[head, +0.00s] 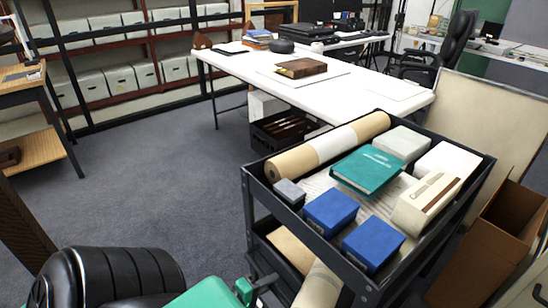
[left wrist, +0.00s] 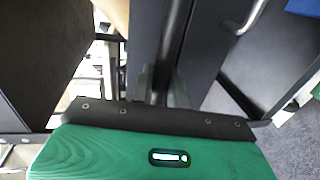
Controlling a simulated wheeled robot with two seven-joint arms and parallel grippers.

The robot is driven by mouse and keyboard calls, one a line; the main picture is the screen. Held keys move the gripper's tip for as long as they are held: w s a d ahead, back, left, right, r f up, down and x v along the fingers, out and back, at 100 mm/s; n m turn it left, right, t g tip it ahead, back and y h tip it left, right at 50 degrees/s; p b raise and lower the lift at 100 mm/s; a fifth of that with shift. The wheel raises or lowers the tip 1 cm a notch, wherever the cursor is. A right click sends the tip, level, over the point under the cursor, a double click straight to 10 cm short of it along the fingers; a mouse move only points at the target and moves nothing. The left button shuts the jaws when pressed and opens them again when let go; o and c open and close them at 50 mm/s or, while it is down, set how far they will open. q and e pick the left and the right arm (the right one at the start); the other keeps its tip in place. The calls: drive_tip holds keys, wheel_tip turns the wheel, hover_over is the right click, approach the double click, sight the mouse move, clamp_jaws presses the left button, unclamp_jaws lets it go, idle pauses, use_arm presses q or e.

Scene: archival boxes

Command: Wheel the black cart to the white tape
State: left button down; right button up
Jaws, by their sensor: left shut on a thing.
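The black cart (head: 377,287) stands at the lower right of the head view, seen from above, its upper tray loaded. My left gripper (head: 252,289), with a green body, is at the cart's near left corner, low beside its frame. It is shut on the cart's dark frame. In the left wrist view the green gripper body fills the bottom, and a dark upright of the cart (left wrist: 176,35) rises ahead of it. I see no white tape on the visible floor. My right gripper is not in view.
A white table (head: 400,92) stands close behind the cart, with a black crate (head: 277,136) under it. Cardboard boxes (head: 511,212) and a leaning board (head: 505,108) crowd the right side. A wooden side table (head: 42,149) stands left. Grey carpet (head: 165,165) is clear between.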

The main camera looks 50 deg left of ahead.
use_arm(q)
drive_tip(key=shift+s, duration=0.15)
drive_tip(key=c, duration=1.4)
unclamp_jaws()
drive_tip(key=shift+s, duration=0.1)
